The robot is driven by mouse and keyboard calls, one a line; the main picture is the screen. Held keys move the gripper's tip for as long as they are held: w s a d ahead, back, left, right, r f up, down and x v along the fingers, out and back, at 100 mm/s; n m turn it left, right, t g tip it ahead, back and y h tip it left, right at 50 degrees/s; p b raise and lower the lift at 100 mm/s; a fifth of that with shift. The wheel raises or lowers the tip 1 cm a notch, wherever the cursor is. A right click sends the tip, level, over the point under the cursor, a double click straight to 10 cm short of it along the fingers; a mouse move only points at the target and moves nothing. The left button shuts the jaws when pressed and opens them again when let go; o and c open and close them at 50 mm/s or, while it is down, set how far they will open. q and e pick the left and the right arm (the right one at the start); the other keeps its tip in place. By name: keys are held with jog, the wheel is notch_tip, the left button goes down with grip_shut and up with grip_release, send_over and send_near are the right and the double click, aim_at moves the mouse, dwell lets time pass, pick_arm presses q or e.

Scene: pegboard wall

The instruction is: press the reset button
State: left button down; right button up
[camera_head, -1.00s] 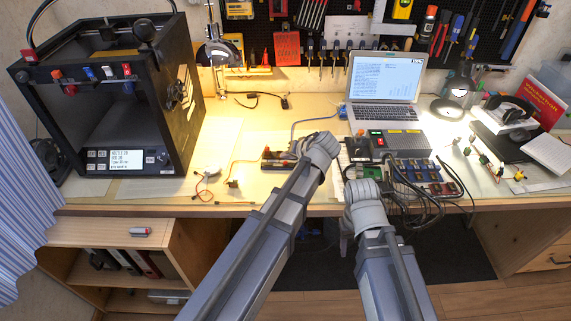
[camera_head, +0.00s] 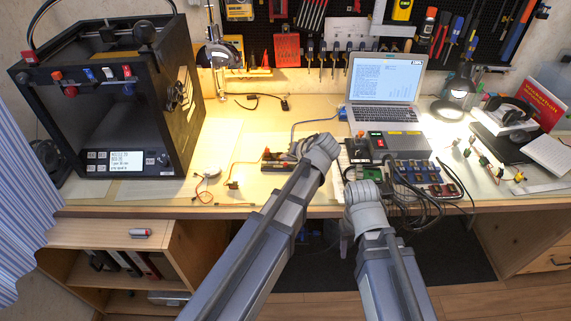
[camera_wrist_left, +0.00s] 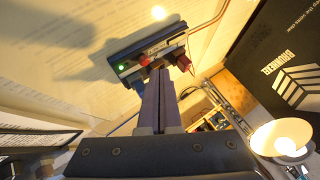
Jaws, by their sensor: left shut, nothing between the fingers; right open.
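A small dark device (camera_wrist_left: 145,50) with a lit green light and red parts shows in the left wrist view. A dark device with red parts (camera_head: 277,160) also lies on the desk in the head view, beside my left wrist. No reset label is readable, so I cannot tell which part is the reset button. My left gripper (camera_wrist_left: 160,85) is shut and empty, its fingertips close to the dark device; contact cannot be told. In the head view its fingers are mostly hidden by my wrist.
A grey box (camera_head: 405,144) with red and green switches stands before the laptop (camera_head: 384,85), with boards and cables nearby. A 3D printer (camera_head: 110,100) stands at the left. A lamp (camera_head: 457,92) is at the right. The desk (camera_head: 240,130) is fairly clear behind the device.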

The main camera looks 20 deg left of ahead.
pick_arm(q)
jog(key=shift+f, duration=0.1)
dwell(0.7)
jog(key=shift+f+b, duration=0.3)
jog(key=shift+b, duration=0.15)
